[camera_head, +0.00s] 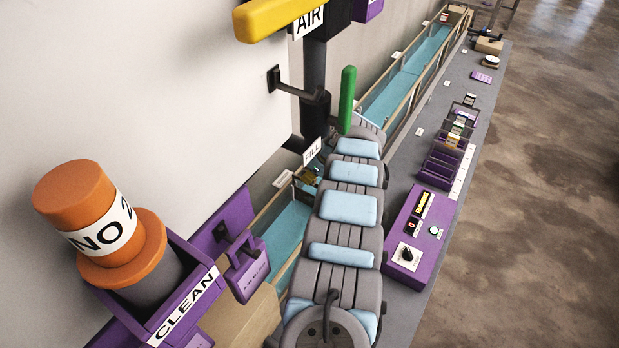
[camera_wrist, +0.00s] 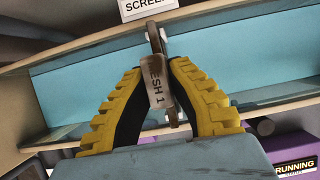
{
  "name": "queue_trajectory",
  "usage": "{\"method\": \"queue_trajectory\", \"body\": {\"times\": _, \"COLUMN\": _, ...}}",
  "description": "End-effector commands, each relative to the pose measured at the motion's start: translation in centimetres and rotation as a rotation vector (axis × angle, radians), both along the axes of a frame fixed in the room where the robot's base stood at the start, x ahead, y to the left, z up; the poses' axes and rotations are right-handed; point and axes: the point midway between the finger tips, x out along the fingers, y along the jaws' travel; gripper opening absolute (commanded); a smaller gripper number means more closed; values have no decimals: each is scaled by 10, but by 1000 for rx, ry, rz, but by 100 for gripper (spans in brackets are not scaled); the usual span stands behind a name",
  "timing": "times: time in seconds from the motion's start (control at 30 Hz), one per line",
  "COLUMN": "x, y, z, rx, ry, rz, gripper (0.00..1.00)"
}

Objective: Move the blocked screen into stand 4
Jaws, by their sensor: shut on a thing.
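In the wrist view my gripper (camera_wrist: 158,68) has yellow ribbed, black-lined fingers. They are shut on a thin upright screen with a metal tag (camera_wrist: 159,86) whose visible letters read "ESH 1". The screen is seen nearly edge-on, over the blue-floored channel (camera_wrist: 235,58). I cannot tell whether it is seated in the channel or clear of it, nor whether its mesh is blocked. In the head view my arm hides most of the gripper. A purple slotted rack (camera_head: 434,178) stands on the grey bench; I cannot read any stand numbers.
A purple control box (camera_head: 408,241) with a lit display and knob stands nearer on the bench. A green bar (camera_head: 347,99) and dark post rise close to my arm. An orange "NO 2" container (camera_head: 96,208) sits in the purple "CLEAN" holder. The floor at right is clear.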

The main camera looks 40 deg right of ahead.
Motion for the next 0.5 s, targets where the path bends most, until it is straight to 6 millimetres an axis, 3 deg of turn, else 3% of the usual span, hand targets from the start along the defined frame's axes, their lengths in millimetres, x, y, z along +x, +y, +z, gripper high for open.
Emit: {"method": "queue_trajectory", "body": {"times": 0.5, "x": 0, "y": 0, "z": 18, "rx": 0, "ry": -1, "rz": 0, "gripper": 0}}
